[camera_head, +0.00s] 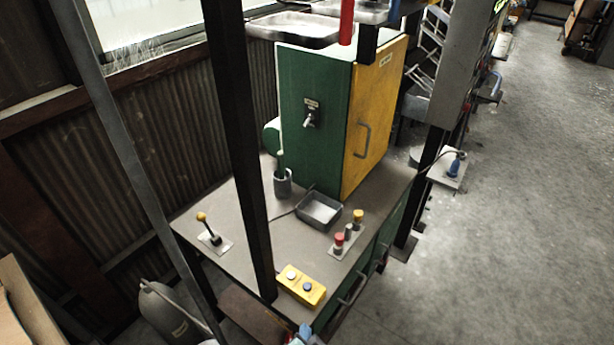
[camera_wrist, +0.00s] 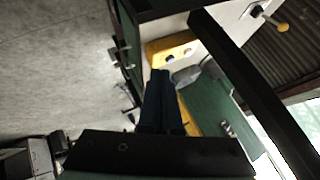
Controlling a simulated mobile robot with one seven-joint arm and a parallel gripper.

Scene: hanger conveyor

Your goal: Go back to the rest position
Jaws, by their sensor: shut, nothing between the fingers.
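My gripper (camera_wrist: 161,76) shows in the wrist view as two dark fingers pressed together, with nothing between them. Its tips point towards the yellow button box (camera_wrist: 172,50) on the bench. The gap between the tips and the box cannot be judged. I cannot make out my gripper in the head view. There the yellow button box (camera_head: 301,286) sits at the near edge of the workbench (camera_head: 240,238), with a white and a dark blue button on top.
A green cabinet (camera_head: 312,130) with a yellow door (camera_head: 375,115) stands on the bench. A dark post (camera_head: 240,150) rises at the bench. The floor (camera_head: 510,250) at right is clear.

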